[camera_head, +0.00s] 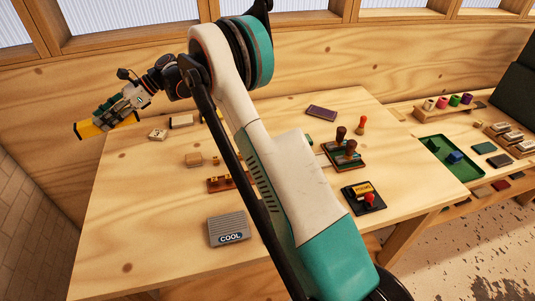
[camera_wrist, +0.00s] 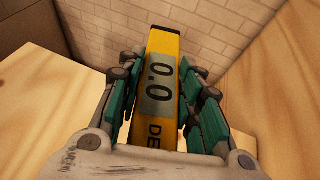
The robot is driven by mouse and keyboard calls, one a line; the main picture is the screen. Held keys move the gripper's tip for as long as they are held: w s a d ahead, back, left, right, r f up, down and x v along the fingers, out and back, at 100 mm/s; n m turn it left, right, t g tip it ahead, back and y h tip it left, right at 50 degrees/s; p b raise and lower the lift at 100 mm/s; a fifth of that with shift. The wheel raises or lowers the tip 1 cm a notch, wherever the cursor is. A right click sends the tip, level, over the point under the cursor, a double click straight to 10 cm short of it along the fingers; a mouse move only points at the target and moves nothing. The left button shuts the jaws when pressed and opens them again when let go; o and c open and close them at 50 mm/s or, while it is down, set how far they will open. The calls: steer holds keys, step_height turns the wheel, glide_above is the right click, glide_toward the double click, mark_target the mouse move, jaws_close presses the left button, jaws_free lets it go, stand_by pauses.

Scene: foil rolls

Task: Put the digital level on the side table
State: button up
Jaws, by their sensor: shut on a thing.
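The digital level is a yellow bar with a grey display reading 0.0. In the wrist view the level (camera_wrist: 160,85) lies between both fingers of my gripper (camera_wrist: 160,100), which is shut on it. In the head view the yellow level (camera_head: 88,130) sticks out from my gripper (camera_head: 120,108) at the upper left. It is held out over the far left corner of the wooden table (camera_head: 150,240). The gripper hides part of the level. I cannot tell for sure which surface is the side table.
A grey COOL box (camera_head: 228,229), a stamp rack (camera_head: 345,152) and a black stamp with a red knob (camera_head: 364,197) stand on the table. A lower surface at right holds a green tray (camera_head: 448,158). The table's left front is clear. Wooden and brick walls stand close behind.

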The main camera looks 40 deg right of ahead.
mark_target(130, 169)
steer(key=shift+a+r+n+g, duration=0.45)
steer(key=shift+r+n+g, duration=0.05)
steer(key=shift+r, duration=0.2)
steer(key=shift+f, duration=0.1)
step_height(130, 169, down, 20)
steer(key=b, duration=0.5)
steer(key=shift+b, duration=0.3)
steer(key=o, duration=1.1)
steer(key=shift+o, duration=0.3)
